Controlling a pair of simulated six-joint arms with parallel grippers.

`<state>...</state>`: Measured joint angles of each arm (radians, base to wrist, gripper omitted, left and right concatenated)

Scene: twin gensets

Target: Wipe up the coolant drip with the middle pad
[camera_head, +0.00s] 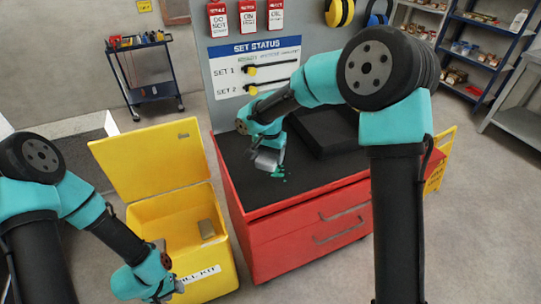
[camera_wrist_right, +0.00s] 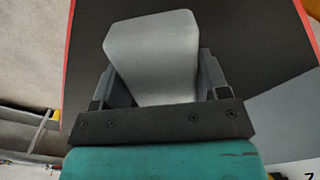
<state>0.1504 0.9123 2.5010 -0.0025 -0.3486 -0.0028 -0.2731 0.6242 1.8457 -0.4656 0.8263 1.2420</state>
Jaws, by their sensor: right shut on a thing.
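The green coolant drip (camera_head: 279,174) lies on the black top of the red cabinet, near its left side. My right gripper (camera_head: 267,150) is shut on a grey pad (camera_head: 266,161) and holds it right beside the drip, partly over it. Whether the pad touches the top cannot be told. The right wrist view shows the grey pad (camera_wrist_right: 152,50) between both fingers. Another grey pad (camera_head: 207,229) is in the open yellow spill kit box (camera_head: 225,262). My left gripper (camera_head: 160,288) is low in front of the box; its fingers are too unclear to judge.
The red cabinet (camera_head: 285,242) has a black tray-like item (camera_head: 328,134) at the back of its top. A set status board (camera_head: 255,66) stands behind. The box's yellow lid (camera_head: 150,160) is raised. A tool cart (camera_head: 150,75) stands at the back left.

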